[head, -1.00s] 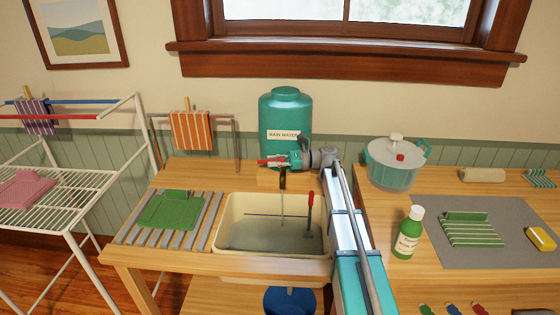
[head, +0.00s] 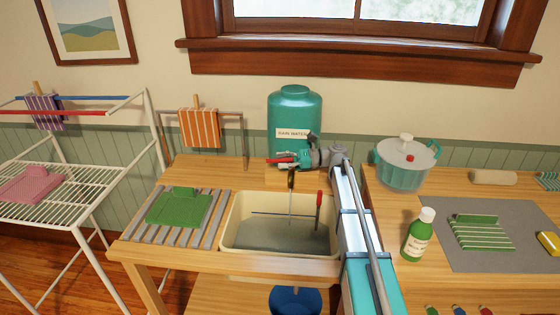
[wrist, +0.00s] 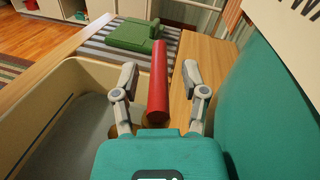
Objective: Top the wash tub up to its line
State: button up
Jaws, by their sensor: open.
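The wash tub (head: 226,232) is cream, set in the wooden bench and partly full of grey water. My gripper (head: 290,158) is at the tap's red lever (head: 279,161). In the wrist view, my gripper (wrist: 158,78) is open, with the red lever (wrist: 158,88) between its fingers and gaps on both sides.
A red-handled tool (head: 318,203) stands in the tub. A green cloth (head: 180,207) lies on the slatted rack (head: 214,222) at left. A lidded pot (head: 403,165) and green bottle (head: 418,235) stand on the right bench. A drying rack (head: 85,185) stands far left.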

jog(key=d, duration=1.2)
jog(key=shift+w, duration=0.35)
